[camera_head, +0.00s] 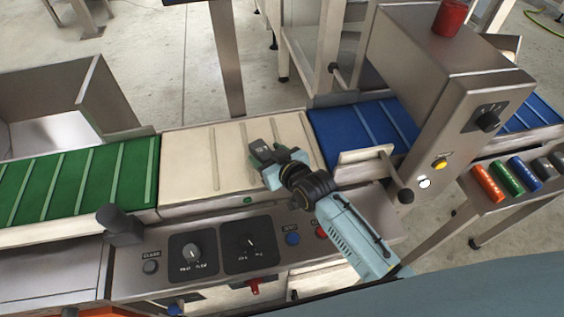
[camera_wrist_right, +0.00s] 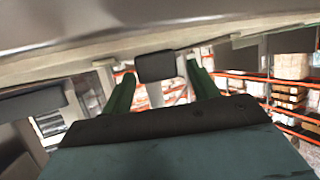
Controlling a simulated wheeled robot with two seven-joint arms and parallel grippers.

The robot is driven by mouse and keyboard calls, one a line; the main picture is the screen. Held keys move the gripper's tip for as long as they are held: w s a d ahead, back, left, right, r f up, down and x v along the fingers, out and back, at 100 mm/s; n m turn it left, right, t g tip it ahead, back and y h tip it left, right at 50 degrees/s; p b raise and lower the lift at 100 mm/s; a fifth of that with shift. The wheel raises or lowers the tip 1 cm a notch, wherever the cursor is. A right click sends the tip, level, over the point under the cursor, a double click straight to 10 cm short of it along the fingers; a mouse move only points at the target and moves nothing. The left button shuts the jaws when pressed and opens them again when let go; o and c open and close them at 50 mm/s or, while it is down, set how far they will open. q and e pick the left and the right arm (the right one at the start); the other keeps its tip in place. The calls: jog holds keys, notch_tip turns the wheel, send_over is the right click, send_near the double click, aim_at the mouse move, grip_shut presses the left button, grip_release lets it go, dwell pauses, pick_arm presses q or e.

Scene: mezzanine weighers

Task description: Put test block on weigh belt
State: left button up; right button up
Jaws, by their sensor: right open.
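The test block appears to be the dark grey block (camera_head: 262,149) on the cream weigh belt (camera_head: 187,165), at its right half. In the right wrist view the block (camera_wrist_right: 157,66) shows between and just past the green fingers, against the pale belt edge. My right gripper (camera_head: 266,155) is open, with its fingers around or beside the block. The head view does not show clearly whether a finger touches it. My left gripper is not in view.
A green belt (camera_head: 75,186) lies to the left and a blue belt (camera_head: 365,126) to the right, leading under a steel housing (camera_head: 440,75). Several coloured cylinders (camera_head: 487,184) lie on a side stand.

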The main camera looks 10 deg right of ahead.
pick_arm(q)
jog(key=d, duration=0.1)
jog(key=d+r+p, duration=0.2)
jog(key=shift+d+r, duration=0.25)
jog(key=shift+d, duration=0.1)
pick_arm(e)
jog(key=v, duration=1)
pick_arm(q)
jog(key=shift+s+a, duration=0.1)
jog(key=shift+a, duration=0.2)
pick_arm(e)
jog(key=shift+d, duration=0.1)
